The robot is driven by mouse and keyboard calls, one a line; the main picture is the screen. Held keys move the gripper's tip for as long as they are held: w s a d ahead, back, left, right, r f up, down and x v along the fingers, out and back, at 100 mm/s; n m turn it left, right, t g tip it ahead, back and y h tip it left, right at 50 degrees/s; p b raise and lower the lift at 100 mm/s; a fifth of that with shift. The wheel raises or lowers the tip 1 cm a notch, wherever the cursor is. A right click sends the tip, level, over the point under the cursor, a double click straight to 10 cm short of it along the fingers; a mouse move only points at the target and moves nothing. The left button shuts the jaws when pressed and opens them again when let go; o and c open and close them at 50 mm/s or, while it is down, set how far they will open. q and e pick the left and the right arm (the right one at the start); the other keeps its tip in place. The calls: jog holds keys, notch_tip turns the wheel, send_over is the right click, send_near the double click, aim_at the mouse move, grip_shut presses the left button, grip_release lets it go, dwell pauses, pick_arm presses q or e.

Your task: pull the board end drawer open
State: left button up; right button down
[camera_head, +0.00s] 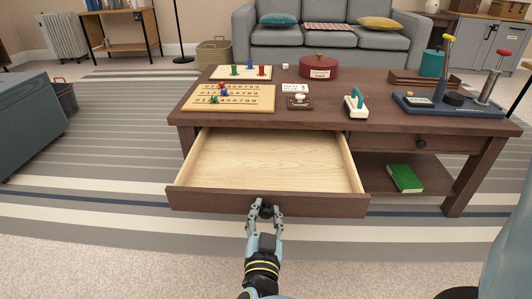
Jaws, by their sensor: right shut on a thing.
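The drawer (267,201) at the left half of the wooden coffee table (330,116) stands pulled well out, and its pale wood inside is empty. It lies under the board (258,98) with numbers and pegs on the tabletop. My right gripper (265,209) is shut on the drawer's dark round knob at the middle of its front. The fingers hide part of the knob. My left gripper is not in this view.
On the tabletop are a red round box (318,67), a teal-handled stamp-like item (356,103) and a blue base with upright levers (450,104). A second drawer (412,142) at the right is shut. A green book (405,178) lies on the lower shelf. Striped rug lies in front.

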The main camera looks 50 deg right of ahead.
jog(key=c, duration=0.9)
grip_release()
jog(key=shift+c, duration=0.2)
jog(key=shift+r, duration=0.1)
notch_tip(320, 180, up, 10)
jog(key=shift+f, duration=0.1)
